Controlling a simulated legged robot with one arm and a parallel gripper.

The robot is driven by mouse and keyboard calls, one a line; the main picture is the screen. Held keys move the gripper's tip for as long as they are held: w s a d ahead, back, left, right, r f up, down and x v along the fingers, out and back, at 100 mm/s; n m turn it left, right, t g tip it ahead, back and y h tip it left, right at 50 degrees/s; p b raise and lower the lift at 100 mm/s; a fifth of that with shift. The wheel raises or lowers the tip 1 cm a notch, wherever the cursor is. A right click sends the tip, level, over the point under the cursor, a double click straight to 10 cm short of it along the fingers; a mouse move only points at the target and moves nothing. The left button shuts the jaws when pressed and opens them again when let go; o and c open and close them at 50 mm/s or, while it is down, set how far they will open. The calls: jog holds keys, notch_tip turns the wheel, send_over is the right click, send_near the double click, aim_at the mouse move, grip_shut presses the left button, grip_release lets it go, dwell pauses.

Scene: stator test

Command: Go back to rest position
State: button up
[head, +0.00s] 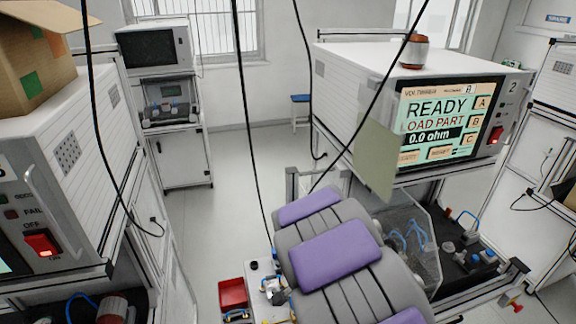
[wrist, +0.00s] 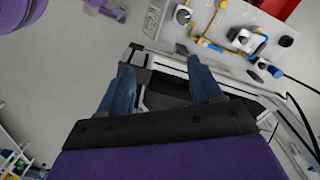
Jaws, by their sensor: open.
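My gripper (wrist: 163,84) shows in the wrist view with its two blue fingers apart and nothing between them. Below and beyond the fingers are a metal frame and a dark panel. My grey and purple arm fills the lower middle of the head view, and the fingers cannot be made out there. A stator-like copper and grey part (head: 415,51) stands on top of the tester marked 2 (head: 352,58). The tester's screen (head: 438,120) reads READY, LOAD PART, 0.0 ohm.
Another tester (head: 60,150) stands at the left with a cardboard box (head: 35,50) on top. A red bin (head: 233,293) is low in the middle. Black cables (head: 245,110) hang across the view. A panel with fittings (wrist: 225,30) is above the fingers. Open floor (head: 230,180) lies between the testers.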

jog(key=s+d+r+n+b, duration=0.1)
jog(key=s+d+r+n, duration=0.2)
jog(key=s, duration=0.6)
jog(key=s+d+r+n+g+b, duration=0.1)
jog(key=s+d+r+n, duration=0.2)
jog(key=s, duration=0.6)
jog(key=s+d+r+n+b, duration=0.1)
jog(key=s+d+r+n, duration=0.2)
jog(key=s+r, duration=0.3)
jog(key=s, duration=0.3)
jog(key=shift+s+r, duration=0.15)
jog(key=shift+r, duration=0.25)
